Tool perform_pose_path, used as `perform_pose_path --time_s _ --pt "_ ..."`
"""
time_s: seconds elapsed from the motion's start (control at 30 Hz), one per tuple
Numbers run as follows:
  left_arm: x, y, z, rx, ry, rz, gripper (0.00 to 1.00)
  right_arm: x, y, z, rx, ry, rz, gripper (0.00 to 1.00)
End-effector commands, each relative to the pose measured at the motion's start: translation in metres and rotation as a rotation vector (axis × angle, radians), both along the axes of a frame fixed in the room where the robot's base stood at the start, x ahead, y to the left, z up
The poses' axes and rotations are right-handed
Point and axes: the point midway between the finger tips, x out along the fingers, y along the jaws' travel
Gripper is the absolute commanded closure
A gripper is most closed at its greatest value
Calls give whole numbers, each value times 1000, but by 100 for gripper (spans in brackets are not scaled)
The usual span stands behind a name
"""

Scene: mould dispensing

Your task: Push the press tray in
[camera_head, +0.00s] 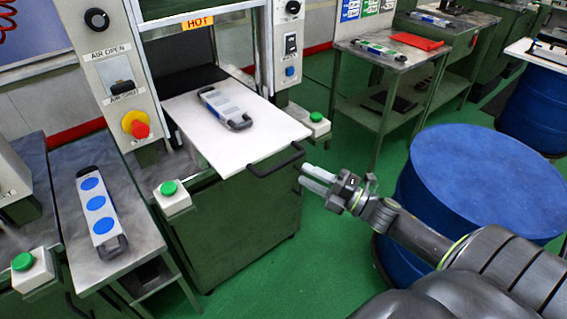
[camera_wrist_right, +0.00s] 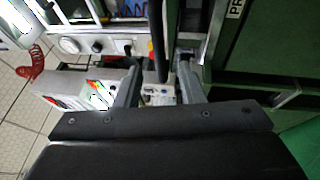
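The white press tray (camera_head: 195,140) sticks out of the press opening, with a black handle (camera_head: 277,162) on its front edge. A grey mould with dark end handles (camera_head: 226,107) lies on the tray. My right gripper (camera_head: 303,179) is just right of and slightly below the handle, apparently apart from it. In the right wrist view its two fingers (camera_wrist_right: 158,88) stand apart, and a dark bar, probably the handle, shows beyond and between them. My left gripper is out of view.
A side table with a blue-dotted mould (camera_head: 98,212) stands left. Green buttons (camera_head: 169,188) flank the tray. A blue drum (camera_head: 480,185) stands right, close to my right arm. Another table (camera_head: 405,57) stands behind. Green floor is free between the press and drum.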

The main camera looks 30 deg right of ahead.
Motion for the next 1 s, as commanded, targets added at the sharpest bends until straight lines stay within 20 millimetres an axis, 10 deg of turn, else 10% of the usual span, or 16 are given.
perform_pose_path --time_s 0.5,1.0 --pt "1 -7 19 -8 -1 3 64 59 30 14 2 -1 -2 64" --pt "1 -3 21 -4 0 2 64 68 35 13 1 1 -1 70"
